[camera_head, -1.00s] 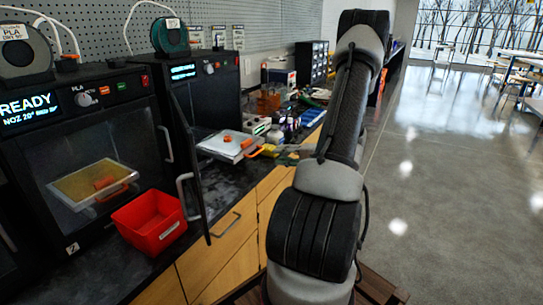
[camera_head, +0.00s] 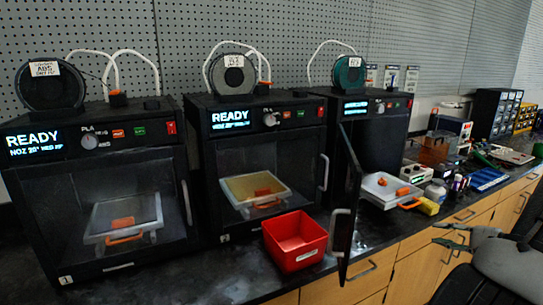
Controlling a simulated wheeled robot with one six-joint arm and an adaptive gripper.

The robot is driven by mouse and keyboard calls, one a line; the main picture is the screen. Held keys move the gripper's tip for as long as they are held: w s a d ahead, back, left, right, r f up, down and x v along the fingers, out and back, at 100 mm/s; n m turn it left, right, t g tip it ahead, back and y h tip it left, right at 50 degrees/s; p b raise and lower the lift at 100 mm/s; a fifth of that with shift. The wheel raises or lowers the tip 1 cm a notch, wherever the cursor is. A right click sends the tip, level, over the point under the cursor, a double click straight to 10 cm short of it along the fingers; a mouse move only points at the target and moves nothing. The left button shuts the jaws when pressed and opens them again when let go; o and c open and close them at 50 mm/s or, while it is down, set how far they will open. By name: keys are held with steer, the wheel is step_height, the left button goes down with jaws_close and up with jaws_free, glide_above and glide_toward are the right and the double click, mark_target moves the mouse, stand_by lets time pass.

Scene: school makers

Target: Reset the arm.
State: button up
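My arm (camera_head: 508,262) reaches in from the lower right edge of the head view. My gripper (camera_head: 436,235) points left, in front of the wooden drawers below the counter edge. Its two grey fingers look spread apart, with nothing between them. The rest of my arm is cut off by the picture's edge.
Three black printers (camera_head: 98,192) stand on the dark counter (camera_head: 205,282); the right one's door (camera_head: 349,205) is open. A red bin (camera_head: 296,240) sits near the front edge. A plate with an orange handle (camera_head: 382,193) and a yellow block (camera_head: 428,206) lie right of the door.

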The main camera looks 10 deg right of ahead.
steer(key=s+a+r+n+g, duration=0.2)
steer(key=s+a+r+g, duration=0.1)
steer(key=s+a+g, duration=0.3)
steer(key=s+a+r+n+g, duration=0.2)
steer(key=s+a+r+g, duration=0.25)
steer(key=s, duration=0.35)
steer(key=s+a+r+n+t+h, duration=0.1)
steer(key=a+r+n+h, duration=0.2)
steer(key=a+r+n, duration=0.2)
steer(key=s+a+r+n+t+h, duration=0.1)
steer(key=a+r+n+h, duration=0.2)
steer(key=a+r+n, duration=0.3)
step_height(320, 180, up, 6)
steer(key=shift+s+f+n+h, duration=0.2)
steer(key=shift+f+n+h, duration=0.1)
steer(key=shift+n, duration=0.3)
